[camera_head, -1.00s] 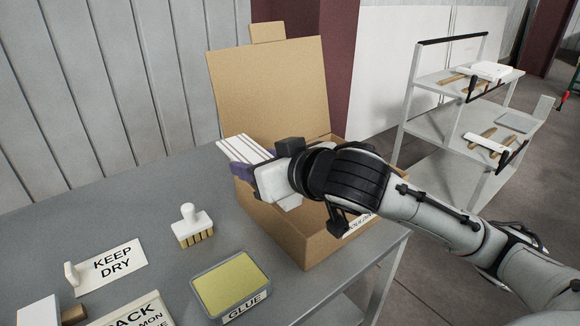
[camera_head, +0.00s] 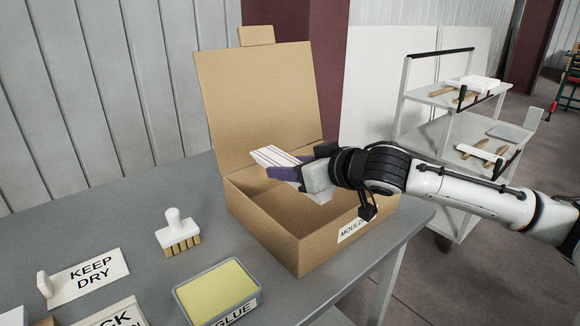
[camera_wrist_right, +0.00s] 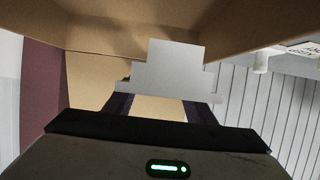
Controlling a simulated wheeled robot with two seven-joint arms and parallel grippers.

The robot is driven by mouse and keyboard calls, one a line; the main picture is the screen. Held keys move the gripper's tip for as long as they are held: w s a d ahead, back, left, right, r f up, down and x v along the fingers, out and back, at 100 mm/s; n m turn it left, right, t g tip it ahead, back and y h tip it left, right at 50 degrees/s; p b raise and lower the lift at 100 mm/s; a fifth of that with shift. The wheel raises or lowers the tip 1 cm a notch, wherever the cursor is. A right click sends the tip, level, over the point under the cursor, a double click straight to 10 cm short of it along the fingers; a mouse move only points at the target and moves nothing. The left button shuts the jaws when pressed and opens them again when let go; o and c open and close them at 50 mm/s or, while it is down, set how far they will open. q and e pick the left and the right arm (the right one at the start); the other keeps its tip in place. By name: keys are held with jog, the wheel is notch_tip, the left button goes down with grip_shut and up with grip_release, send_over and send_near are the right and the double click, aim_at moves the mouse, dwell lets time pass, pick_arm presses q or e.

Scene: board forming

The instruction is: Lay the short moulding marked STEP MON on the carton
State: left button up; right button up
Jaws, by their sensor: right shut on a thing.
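My right gripper (camera_head: 284,170) is shut on a short white moulding (camera_head: 272,155) with ridges along it. In the right wrist view the moulding (camera_wrist_right: 172,72) shows its pale stepped end between the fingers (camera_wrist_right: 160,100). No STEP MON marking can be read on it. The open brown carton (camera_head: 262,230) stands on the table with its lid raised at the back. The gripper holds the moulding over the carton's opening, near the raised lid. Whether it touches the carton is unclear. The arm hides part of the opening. My left gripper is not in view.
A brush (camera_head: 178,234), a glue tray (camera_head: 218,290) and a KEEP DRY sign (camera_head: 92,278) are on the grey table (camera_head: 140,205) left of the carton. A shelf cart (camera_head: 440,130) with several items stands behind my right arm.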

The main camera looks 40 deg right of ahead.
notch_tip(320, 180, down, 3)
jog(key=shift+r+b, duration=0.1)
jog(key=shift+b, duration=0.85)
notch_tip(320, 180, down, 4)
jog(key=b, duration=0.3)
jog(key=shift+f, duration=0.5)
jog(key=o, duration=1.9)
jog(key=shift+f, duration=0.15)
